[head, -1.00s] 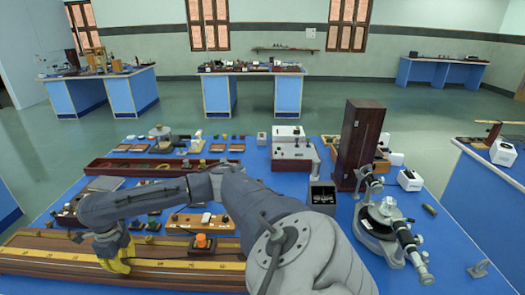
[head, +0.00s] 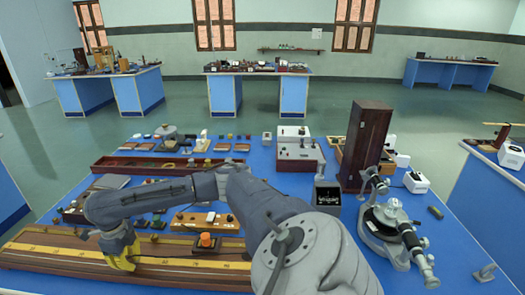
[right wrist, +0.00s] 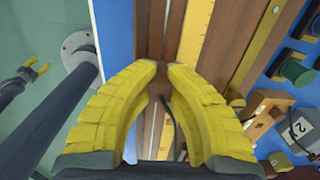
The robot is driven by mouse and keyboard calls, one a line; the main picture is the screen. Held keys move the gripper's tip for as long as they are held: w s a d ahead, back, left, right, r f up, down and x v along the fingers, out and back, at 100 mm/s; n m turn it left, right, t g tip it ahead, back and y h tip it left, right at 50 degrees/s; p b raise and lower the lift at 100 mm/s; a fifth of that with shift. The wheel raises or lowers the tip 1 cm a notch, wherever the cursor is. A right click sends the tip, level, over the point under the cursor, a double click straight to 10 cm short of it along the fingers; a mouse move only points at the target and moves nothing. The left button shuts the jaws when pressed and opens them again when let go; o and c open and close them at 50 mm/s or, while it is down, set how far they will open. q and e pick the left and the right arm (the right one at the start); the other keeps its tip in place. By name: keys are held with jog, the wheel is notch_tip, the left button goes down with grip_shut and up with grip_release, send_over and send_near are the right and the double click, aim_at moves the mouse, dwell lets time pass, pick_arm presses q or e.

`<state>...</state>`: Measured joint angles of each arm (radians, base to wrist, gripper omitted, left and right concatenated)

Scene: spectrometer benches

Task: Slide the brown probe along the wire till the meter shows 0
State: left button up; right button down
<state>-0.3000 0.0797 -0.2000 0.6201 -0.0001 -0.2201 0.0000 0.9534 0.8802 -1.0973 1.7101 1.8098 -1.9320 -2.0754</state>
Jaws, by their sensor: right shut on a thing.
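The long wooden wire board (head: 50,259) with yellow scale strips lies along the front left of the blue bench. My right gripper (head: 120,262) is low over this board. In the right wrist view, its yellow fingers (right wrist: 161,70) are shut on the brown probe (right wrist: 160,84), which is mostly hidden between them. A dark lead (right wrist: 172,118) hangs near it. The thin wire cannot be made out, nor can contact with it. A dark box (head: 327,192), possibly the meter, stands right of centre; no reading is legible. My left gripper (right wrist: 34,72) shows open and empty at the left of the right wrist view.
A tall brown case (head: 362,145) and a spectrometer (head: 391,222) stand to the right. Small parts and a long brown tray (head: 150,167) fill the bench behind.

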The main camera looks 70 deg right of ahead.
jog(key=shift+s+f, duration=0.1)
jog(key=shift+f, duration=0.05)
jog(key=c, duration=1.4)
grip_release()
jog(key=shift+c, duration=0.2)
